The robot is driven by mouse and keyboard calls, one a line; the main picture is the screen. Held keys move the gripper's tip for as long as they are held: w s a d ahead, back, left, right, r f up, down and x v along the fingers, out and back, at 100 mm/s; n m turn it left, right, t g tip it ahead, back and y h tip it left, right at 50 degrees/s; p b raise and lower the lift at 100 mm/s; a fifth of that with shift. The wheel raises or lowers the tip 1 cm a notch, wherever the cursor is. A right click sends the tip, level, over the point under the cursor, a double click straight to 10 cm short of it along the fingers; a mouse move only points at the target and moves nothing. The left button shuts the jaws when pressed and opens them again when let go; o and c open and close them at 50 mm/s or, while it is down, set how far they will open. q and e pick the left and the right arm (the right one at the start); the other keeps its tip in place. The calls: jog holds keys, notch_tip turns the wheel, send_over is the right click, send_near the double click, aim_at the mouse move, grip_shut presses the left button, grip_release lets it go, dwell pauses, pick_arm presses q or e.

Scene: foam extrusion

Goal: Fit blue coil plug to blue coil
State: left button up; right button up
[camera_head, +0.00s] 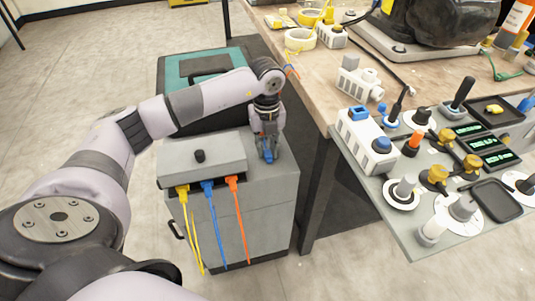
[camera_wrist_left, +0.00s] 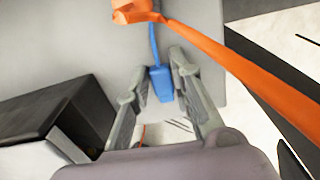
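The blue plug (camera_wrist_left: 160,86) sits between the fingertips of my left gripper (camera_wrist_left: 159,72) in the left wrist view, with a finger close against each side. A thin blue cable runs from its far end. In the head view my left gripper (camera_head: 268,150) is over the right part of the grey cabinet's top, with the blue plug (camera_head: 268,157) at its tips. Whether the plug touches the cabinet top is unclear. On the table, a white block (camera_head: 358,127) carries a blue part on top and a blue knob (camera_head: 382,145). My right gripper is not in view.
The grey cabinet (camera_head: 258,215) bears a control box (camera_head: 200,158) with yellow, blue and orange cables hanging in front. An orange cable (camera_wrist_left: 235,62) crosses the left wrist view near the right finger. The wooden table (camera_head: 312,80) and a grey board (camera_head: 412,240) full of parts lie right.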

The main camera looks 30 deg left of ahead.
pick_arm(q)
grip_shut()
jog(key=shift+r+p, duration=0.4)
jog(key=shift+p, duration=0.1)
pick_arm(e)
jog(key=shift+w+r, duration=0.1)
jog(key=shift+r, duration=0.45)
pick_arm(q)
jog(key=shift+r, duration=0.1)
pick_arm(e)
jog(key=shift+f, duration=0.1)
pick_arm(q)
jog(key=shift+r+p, duration=1.15)
jog(key=shift+r, duration=0.15)
jog(key=shift+r+p, duration=0.4)
jog(key=shift+r, duration=0.1)
jog(key=shift+r+p, duration=0.55)
jog(key=shift+r, duration=0.05)
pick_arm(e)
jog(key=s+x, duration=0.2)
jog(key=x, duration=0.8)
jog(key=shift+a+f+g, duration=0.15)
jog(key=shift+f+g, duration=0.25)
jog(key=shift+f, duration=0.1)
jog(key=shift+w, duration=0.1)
